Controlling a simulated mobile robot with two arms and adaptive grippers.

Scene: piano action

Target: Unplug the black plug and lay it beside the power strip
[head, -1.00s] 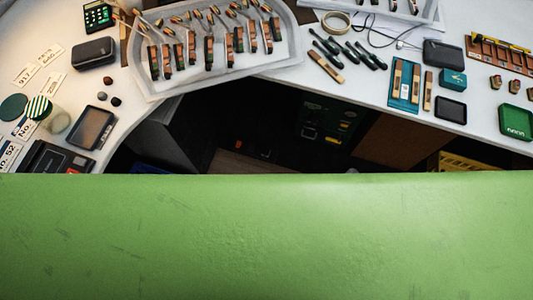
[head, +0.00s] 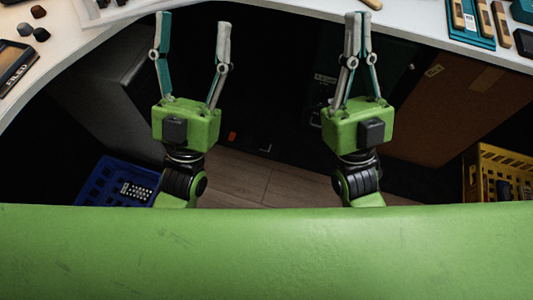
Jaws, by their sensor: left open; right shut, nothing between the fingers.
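My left gripper (head: 191,30) is open and empty, pointing up the picture, with its fingertips near the front edge of the white table. My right gripper (head: 358,25) is shut and empty, its fingers close together near the same edge. No black plug and no power strip can be made out in the head view.
The white table (head: 280,4) curves along the top and left. A teal tray (head: 468,28) with wooden pieces lies at the upper right. Below are a blue crate (head: 105,185), a yellow crate (head: 510,165) and a brown panel (head: 460,105). The wooden floor (head: 262,180) shows between my arms.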

